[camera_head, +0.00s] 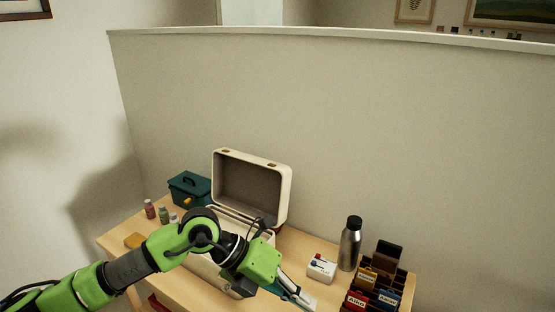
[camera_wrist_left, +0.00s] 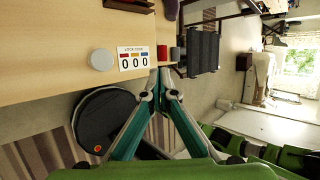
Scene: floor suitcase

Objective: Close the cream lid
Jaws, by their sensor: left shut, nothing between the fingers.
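The cream lid (camera_head: 287,200) of the suitcase stands open and upright at the back of its base, its dark inside facing me in the head view. The suitcase base (camera_head: 205,270) rests on the wooden table, and my left arm hides much of it. My left gripper (camera_head: 300,297) is in front and to the right of the suitcase, apart from the lid. In the left wrist view its teal fingers (camera_wrist_left: 160,76) meet at the tips with nothing between them. The lid does not show in that view. My right gripper is in neither view.
A teal box (camera_head: 188,188) and small bottles (camera_head: 150,209) stand left of the suitcase. To the right are a white box (camera_head: 321,268), a steel bottle (camera_head: 349,246) and a dark organizer (camera_head: 398,284). A lock-code card (camera_wrist_left: 134,58) lies near the table edge. A partition stands behind.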

